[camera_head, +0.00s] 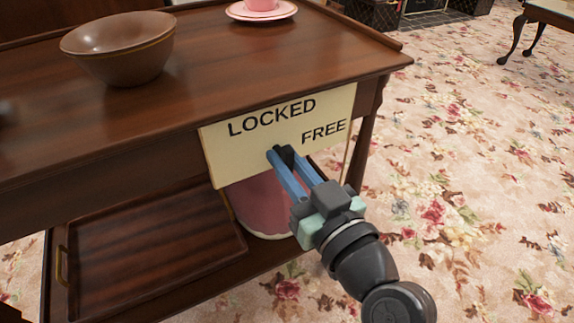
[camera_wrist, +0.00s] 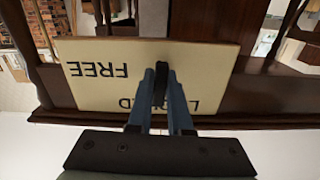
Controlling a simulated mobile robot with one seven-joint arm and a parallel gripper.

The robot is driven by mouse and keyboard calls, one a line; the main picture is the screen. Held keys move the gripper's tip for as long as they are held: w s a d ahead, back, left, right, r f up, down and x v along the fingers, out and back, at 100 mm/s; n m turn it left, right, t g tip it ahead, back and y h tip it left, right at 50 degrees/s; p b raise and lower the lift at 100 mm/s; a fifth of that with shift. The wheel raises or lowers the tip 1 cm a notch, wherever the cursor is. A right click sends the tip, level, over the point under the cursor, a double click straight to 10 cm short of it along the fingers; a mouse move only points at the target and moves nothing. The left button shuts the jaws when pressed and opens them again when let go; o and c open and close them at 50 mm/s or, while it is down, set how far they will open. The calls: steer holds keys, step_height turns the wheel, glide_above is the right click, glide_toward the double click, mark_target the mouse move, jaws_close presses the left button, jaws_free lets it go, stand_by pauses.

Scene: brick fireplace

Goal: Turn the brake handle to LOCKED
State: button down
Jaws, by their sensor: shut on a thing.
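A cream sign plate (camera_head: 228,156) on the front of the wooden trolley reads LOCKED at upper middle and FREE at right. The dark brake handle (camera_head: 286,154) is in front of the plate, below the words, mostly hidden by my gripper. My gripper (camera_head: 282,160) is shut on the handle, its two blue fingers on either side. In the wrist view the plate (camera_wrist: 205,68) is upside down, and the black handle (camera_wrist: 160,88) shows between the fingers (camera_wrist: 160,92). The fingers cover part of LOCKED. I cannot tell which word the handle points to.
The trolley top (camera_head: 215,90) carries a brown bowl (camera_head: 118,50) and a pink cup on a saucer (camera_head: 262,14). A pink round object (camera_head: 258,200) and a wooden tray (camera_head: 150,250) are on the lower shelf.

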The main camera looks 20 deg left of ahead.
stand_by(0.4)
steer(key=c, duration=0.8)
jaws_free()
steer(key=shift+c, duration=0.2)
steer(key=p+v, duration=0.4)
steer(key=v, duration=0.9)
